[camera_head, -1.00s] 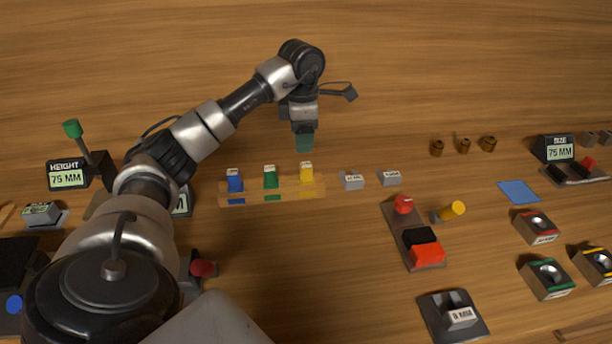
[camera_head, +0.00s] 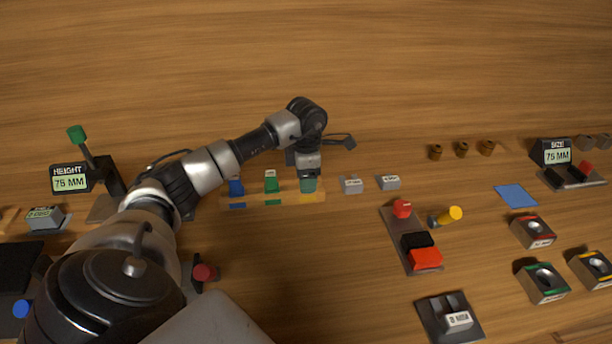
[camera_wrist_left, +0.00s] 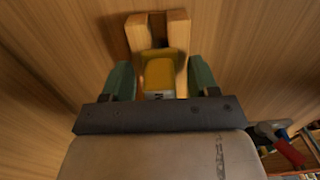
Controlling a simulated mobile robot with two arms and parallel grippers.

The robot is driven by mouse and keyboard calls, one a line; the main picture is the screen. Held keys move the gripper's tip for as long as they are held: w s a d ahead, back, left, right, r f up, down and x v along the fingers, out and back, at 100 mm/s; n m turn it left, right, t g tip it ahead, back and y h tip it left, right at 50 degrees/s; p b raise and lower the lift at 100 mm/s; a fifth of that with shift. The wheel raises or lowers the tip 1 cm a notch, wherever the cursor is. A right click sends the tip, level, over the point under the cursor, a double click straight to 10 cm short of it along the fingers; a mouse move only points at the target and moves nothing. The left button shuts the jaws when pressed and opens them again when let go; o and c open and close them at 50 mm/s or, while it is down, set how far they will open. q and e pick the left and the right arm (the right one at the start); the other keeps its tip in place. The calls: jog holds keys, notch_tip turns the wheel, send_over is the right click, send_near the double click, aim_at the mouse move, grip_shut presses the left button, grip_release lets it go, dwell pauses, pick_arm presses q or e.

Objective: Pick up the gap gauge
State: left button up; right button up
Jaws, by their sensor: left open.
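A yellow block with a small label (camera_wrist_left: 159,73), which looks like a gauge, stands in a slot of a wooden rack (camera_wrist_left: 178,30). My left gripper (camera_head: 308,184) is over the right end of this rack (camera_head: 248,197). In the left wrist view its two green fingers are open, one on each side of the yellow block. I cannot tell whether they touch it. In the head view the gripper hides most of the yellow block. A blue block (camera_head: 236,187) and a green block (camera_head: 271,183) stand in the same rack to the left. My right gripper is not in view.
Two small grey labelled blocks (camera_head: 352,186) (camera_head: 388,182) lie just right of the rack. Further right are a plate with red and black parts (camera_head: 417,242) and a yellow-capped piece (camera_head: 453,214). The table behind the rack is clear.

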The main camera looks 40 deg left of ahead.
pick_arm(q)
jog(key=c, duration=0.8)
jog(key=shift+r, duration=0.15)
